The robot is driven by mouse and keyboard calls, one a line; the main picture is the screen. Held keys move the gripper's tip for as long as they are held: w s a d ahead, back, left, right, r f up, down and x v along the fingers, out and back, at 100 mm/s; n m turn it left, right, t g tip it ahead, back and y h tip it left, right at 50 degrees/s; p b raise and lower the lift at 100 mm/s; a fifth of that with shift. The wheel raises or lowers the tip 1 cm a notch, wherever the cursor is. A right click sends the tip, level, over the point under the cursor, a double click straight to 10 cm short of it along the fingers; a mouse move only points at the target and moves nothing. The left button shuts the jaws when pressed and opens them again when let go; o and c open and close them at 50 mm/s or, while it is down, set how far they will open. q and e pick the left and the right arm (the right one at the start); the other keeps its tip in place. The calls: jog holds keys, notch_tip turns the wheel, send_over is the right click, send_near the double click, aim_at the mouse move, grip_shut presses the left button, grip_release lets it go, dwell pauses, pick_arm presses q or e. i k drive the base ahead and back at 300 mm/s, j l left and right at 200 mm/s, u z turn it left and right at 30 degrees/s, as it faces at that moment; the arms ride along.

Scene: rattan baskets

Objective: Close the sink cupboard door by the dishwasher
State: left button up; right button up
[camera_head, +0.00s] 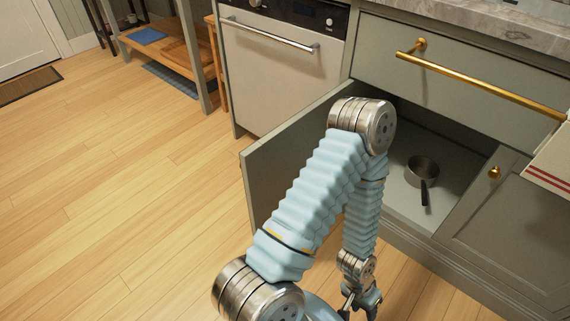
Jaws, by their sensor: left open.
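The sink cupboard door (285,158) is grey-green and stands open beside the dishwasher (275,75), swung out into the room. My left arm crosses in front of the door and hides part of it. My left gripper (359,306) hangs low at the bottom of the view, in front of the cupboard opening and to the right of the door. It is open and appears empty. Whether any part of my arm touches the door cannot be told. My right gripper is not in view.
A metal pan (422,171) with a dark handle sits inside the open cupboard. A drawer with a brass bar handle (480,88) is above it, and a closed door with a brass knob (494,172) is to its right. The wooden floor (120,190) at left is clear.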

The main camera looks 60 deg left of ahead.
aim_at(270, 166)
jog(key=k+j, duration=0.5)
jog(key=j, duration=0.15)
jog(key=k+j, duration=0.5)
jog(key=j, duration=0.15)
